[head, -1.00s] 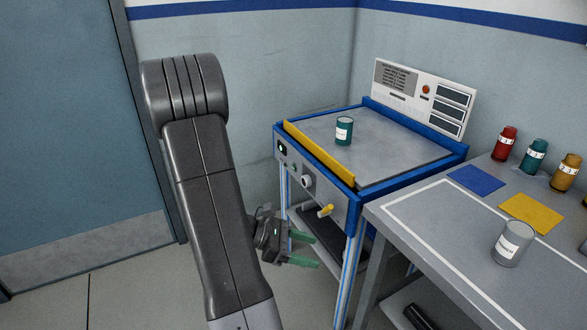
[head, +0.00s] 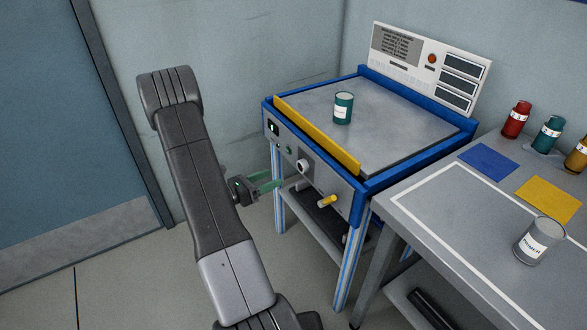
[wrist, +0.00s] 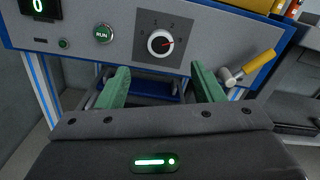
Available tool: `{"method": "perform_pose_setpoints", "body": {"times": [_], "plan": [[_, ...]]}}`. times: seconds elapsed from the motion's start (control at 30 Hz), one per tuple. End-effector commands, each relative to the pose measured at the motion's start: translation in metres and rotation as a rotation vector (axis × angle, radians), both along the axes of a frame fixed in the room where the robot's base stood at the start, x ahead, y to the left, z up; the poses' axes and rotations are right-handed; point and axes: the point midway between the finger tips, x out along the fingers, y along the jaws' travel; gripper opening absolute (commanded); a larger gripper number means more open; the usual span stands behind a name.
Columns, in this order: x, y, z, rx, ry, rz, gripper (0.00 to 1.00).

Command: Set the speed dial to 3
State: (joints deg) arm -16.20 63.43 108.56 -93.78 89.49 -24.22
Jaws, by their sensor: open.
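The speed dial (head: 303,166) is a round white knob on the grey front panel of the blue-framed machine. My gripper (head: 277,182) has green fingers, to the left of and below the dial in the head view. In the wrist view my gripper (wrist: 159,76) is open and empty, its fingertips spread below the dial on either side, apart from it.
A yellow-handled lever (wrist: 258,64) juts out at right. A teal can (head: 343,107) stands on the machine top. A side table (head: 405,207) holds a grey can (head: 540,240).

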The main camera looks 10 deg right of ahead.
Motion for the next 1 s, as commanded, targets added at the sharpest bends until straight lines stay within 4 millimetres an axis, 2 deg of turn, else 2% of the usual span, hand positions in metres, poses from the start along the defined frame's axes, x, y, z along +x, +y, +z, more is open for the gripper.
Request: {"method": "perform_pose_setpoints", "body": {"times": [0.3,0.5,0.7,1.0], "plan": [[0.017,-0.052,0.000,0.001,-0.001,-0.005,0.61],[0.027,-0.076,0.000,0.000,-0.001,-0.004,0.61],[0.031,-0.087,0.000,0.001,-0.001,-0.002,0.61],[0.032,-0.089,0.000,0.001,0.000,-0.001,0.61]]}}
